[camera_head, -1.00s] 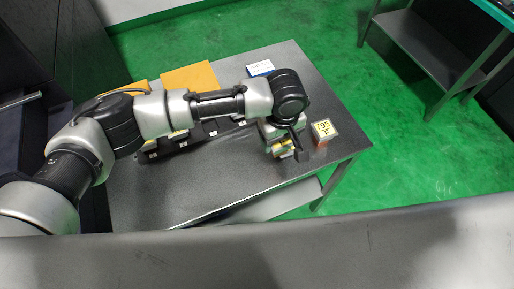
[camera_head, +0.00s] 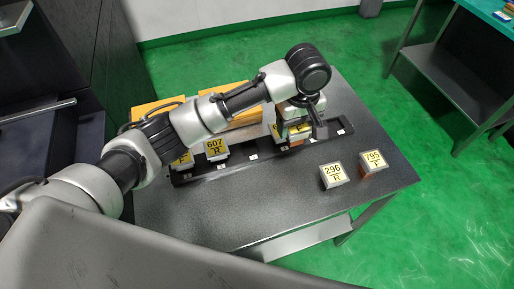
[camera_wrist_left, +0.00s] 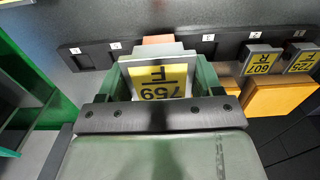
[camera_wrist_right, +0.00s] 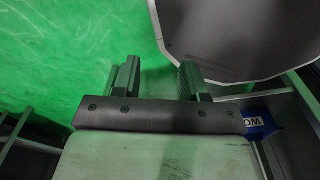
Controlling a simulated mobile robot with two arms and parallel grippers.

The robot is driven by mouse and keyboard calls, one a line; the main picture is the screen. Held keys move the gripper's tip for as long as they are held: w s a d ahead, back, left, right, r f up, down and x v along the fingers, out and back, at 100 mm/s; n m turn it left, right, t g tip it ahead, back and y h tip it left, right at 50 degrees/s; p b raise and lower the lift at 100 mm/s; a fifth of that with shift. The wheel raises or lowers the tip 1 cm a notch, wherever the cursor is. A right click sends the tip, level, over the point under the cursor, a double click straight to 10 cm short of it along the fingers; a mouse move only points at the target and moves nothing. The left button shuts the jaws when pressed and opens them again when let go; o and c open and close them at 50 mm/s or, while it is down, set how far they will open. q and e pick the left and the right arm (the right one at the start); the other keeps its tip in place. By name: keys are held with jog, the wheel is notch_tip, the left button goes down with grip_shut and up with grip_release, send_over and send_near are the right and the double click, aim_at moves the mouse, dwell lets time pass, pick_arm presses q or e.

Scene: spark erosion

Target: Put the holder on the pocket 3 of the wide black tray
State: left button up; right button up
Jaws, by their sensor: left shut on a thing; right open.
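My left gripper (camera_head: 300,128) is shut on a holder with a yellow label (camera_wrist_left: 158,80), which reads 759 F upside down in the left wrist view. The holder is at the wide black tray (camera_head: 215,173), right of its middle in the head view, and hides part of the tray. In the left wrist view a label, seemingly 3 (camera_wrist_left: 209,37), shows just right of the held holder. I cannot tell whether the holder touches the tray. My right gripper (camera_wrist_right: 157,75) is open and empty, with green floor beyond it.
Holder 607 R (camera_head: 215,148) and another holder (camera_head: 183,160) stand in the tray's left end. Holders 296 R (camera_head: 333,175) and 795 (camera_head: 373,161) stand on the table (camera_head: 260,210) in front. Orange blocks (camera_wrist_left: 275,97) are behind the tray.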

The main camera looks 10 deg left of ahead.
pick_arm(q)
jog(key=a+f, duration=0.3)
jog(key=a, duration=0.1)
jog(key=w+a+f+p, duration=0.1)
jog(key=a+f, duration=0.6)
jog(key=a, duration=0.1)
jog(key=shift+w+f+p, duration=0.15)
jog(key=shift+w+p, duration=0.15)
jog(key=shift+p, duration=0.1)
jog(key=shift+f, duration=0.25)
pick_arm(e)
jog(key=shift+d+r, duration=0.55)
jog(key=shift+r, duration=0.25)
pick_arm(q)
jog(key=shift+f, duration=0.1)
pick_arm(e)
jog(key=shift+d, duration=0.2)
pick_arm(q)
jog(key=o, duration=1.3)
jog(key=shift+f, duration=0.1)
